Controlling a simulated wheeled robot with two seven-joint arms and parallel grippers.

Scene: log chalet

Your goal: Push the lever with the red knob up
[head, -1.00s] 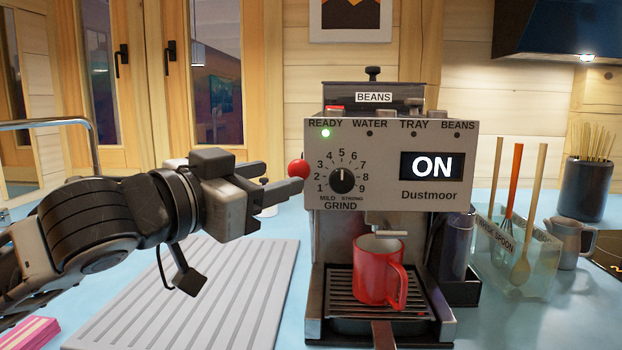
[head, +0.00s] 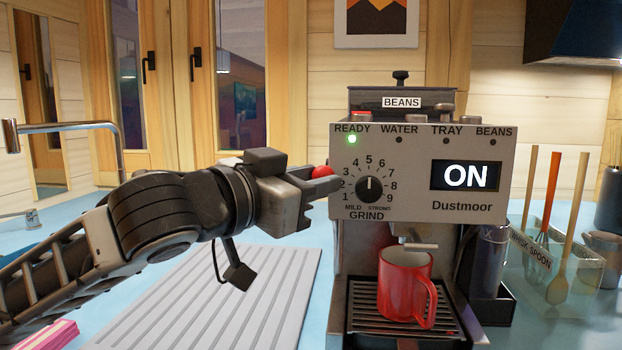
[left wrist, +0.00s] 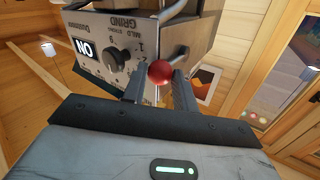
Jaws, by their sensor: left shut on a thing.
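The coffee machine (head: 420,205) has a lever on its left side with a red knob (head: 321,172). The knob also shows in the left wrist view (left wrist: 161,73). My left gripper (head: 325,180) reaches in from the left at the knob's height. Its jaws are shut on the knob, one finger on either side in the left wrist view (left wrist: 160,88). In the head view the fingers hide the lower part of the knob. Most of the lever's rod is hidden. My right gripper is not in view.
A red mug (head: 405,285) stands on the machine's drip tray. A grey ribbed mat (head: 240,300) lies left of the machine. A clear utensil holder (head: 560,265) stands to the right. A faucet (head: 70,127) is at the left.

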